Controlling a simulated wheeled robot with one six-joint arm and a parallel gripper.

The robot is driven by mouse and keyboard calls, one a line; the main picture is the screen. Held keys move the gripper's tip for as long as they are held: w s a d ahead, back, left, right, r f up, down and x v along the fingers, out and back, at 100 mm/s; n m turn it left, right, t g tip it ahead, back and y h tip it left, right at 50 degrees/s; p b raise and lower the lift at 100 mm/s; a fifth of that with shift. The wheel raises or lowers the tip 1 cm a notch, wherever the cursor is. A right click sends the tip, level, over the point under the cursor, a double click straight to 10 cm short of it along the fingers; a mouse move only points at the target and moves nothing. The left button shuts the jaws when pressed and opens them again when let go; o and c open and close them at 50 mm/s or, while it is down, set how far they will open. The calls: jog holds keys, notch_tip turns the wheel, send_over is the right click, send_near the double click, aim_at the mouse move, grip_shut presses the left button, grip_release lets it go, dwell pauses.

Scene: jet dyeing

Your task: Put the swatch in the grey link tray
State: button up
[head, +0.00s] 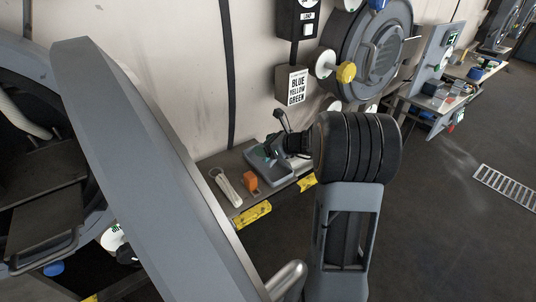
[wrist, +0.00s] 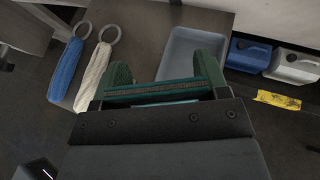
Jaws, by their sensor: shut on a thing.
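The grey link tray (head: 284,172) lies on a low shelf, with my gripper (head: 274,147) over it in the head view. In the wrist view the tray (wrist: 188,47) is just beyond the jaws and its bare floor shows. A dark green textured piece, which looks like the swatch (wrist: 119,77), is at my gripper, with raised lobes at both sides and a band across. My gripper is shut on it. A bit of green also shows in the head view. The fingertips are largely hidden, and I cannot tell whether the swatch touches the tray.
A white hank with a ring (head: 228,187) and an orange object (head: 250,181) lie left of the tray. A blue hank (wrist: 66,68) lies beside the white one. Blue (wrist: 248,56) and grey (wrist: 291,66) jugs stand to the right. The machine wall rises behind the shelf.

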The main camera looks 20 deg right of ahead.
jog(key=shift+w+d+f, duration=0.4)
jog(key=shift+w+f, duration=0.05)
jog(key=shift+f, duration=0.3)
jog(key=shift+f+b, duration=0.3)
jog(key=shift+f, duration=1.2)
jog(key=shift+f, duration=0.1)
jog(key=shift+f, duration=0.15)
jog(key=o, duration=1.4)
